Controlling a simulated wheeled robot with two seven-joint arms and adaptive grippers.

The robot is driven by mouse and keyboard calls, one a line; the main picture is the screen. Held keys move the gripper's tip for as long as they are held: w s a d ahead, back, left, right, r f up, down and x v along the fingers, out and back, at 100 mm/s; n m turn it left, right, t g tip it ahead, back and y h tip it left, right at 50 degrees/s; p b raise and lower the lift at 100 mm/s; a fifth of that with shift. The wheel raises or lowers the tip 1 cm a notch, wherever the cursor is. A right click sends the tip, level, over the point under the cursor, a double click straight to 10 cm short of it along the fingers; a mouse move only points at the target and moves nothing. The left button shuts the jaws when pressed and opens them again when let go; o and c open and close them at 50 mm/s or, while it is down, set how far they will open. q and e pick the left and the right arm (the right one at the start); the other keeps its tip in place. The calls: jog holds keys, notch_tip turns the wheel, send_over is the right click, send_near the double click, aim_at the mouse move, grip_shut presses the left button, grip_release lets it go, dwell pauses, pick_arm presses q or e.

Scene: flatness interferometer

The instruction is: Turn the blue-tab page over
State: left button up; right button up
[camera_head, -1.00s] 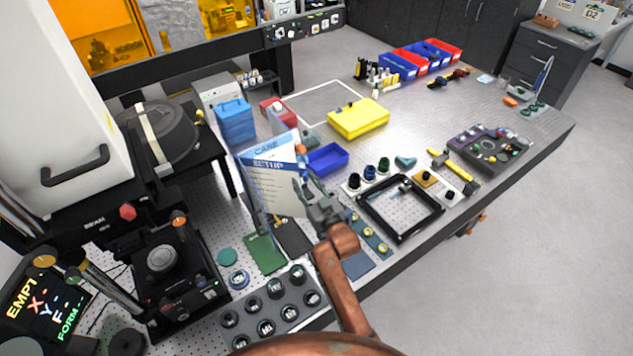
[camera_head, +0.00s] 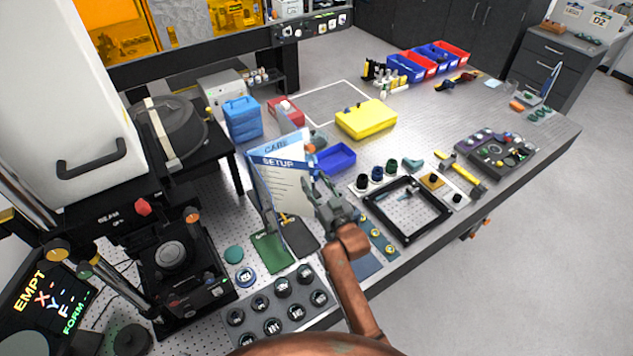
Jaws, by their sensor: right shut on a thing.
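A stand-up booklet (camera_head: 262,200) stands open on the bench left of centre. Its front page, headed SETUP (camera_head: 288,188), is white with a dark blue header and leans upright. Behind it shows a light-blue page headed CARE (camera_head: 283,144). My right gripper (camera_head: 317,186) is at the right edge of the SETUP page, shut on that page's edge; its fingertips partly hide the contact. I cannot make out a separate blue tab. My left gripper is not in view.
A blue tray (camera_head: 334,158) and yellow case (camera_head: 366,119) lie beyond the gripper. A black square frame (camera_head: 407,236) is to its right. A green board (camera_head: 272,253) and a grey rack of several black-capped pieces (camera_head: 268,326) lie in front. A black stage (camera_head: 178,265) stands at left.

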jog(key=shift+s+a+r, duration=0.15)
jog(key=shift+a+r, duration=0.05)
jog(key=shift+a, duration=0.3)
jog(key=d+v, duration=0.1)
jog(key=v, duration=1.1)
jog(key=shift+f, duration=0.2)
jog(key=shift+w, duration=0.25)
